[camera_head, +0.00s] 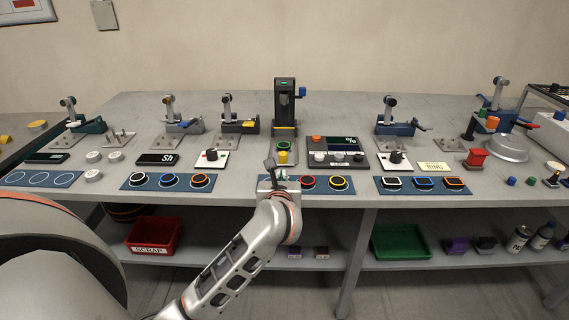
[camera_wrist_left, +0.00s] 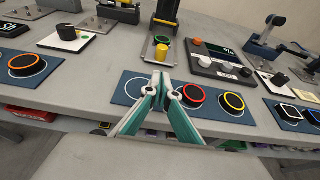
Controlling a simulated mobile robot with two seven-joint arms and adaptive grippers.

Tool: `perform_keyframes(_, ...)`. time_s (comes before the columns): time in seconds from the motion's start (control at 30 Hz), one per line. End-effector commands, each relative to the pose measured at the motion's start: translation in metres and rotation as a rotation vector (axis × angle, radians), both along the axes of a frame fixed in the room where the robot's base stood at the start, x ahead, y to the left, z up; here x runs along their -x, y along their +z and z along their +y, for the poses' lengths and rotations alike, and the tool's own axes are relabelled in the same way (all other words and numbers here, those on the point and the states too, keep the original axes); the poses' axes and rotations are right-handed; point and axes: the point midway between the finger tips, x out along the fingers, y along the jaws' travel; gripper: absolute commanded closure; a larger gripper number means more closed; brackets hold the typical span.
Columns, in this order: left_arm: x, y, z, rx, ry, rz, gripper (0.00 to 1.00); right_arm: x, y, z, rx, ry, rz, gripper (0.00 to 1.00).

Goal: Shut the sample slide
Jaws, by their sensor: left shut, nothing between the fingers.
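The sample slide (camera_head: 291,158) is a light plate sticking out from the foot of a black tester column (camera_head: 284,100). A green-rimmed ring (camera_head: 283,145) and a yellow knob (camera_head: 283,157) sit on it. The slide also shows in the left wrist view (camera_wrist_left: 148,52), with the yellow knob (camera_wrist_left: 162,53) at its near end. My left gripper (camera_head: 274,166) is shut and empty. Its fingertips (camera_wrist_left: 161,78) are in front of the knob, over the near mat, apparently apart from it. My right gripper is not in view.
Red (camera_head: 155,235) and green bins (camera_head: 400,242) are below.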

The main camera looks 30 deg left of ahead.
Motion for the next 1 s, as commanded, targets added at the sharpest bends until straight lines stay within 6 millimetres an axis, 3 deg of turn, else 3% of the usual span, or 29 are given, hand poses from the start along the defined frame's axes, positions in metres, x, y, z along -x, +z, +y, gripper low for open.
perform_keyframes(0.3,-0.051,-0.019,0.033,-0.002,0.002,0.001,1.0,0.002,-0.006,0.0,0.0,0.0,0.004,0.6)
perform_keyframes(0.5,-0.073,-0.017,0.045,-0.003,0.0,-0.001,1.0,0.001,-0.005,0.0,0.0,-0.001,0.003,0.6)
perform_keyframes(1.0,-0.082,-0.018,0.05,-0.001,0.0,0.0,1.0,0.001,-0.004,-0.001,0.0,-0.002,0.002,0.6)
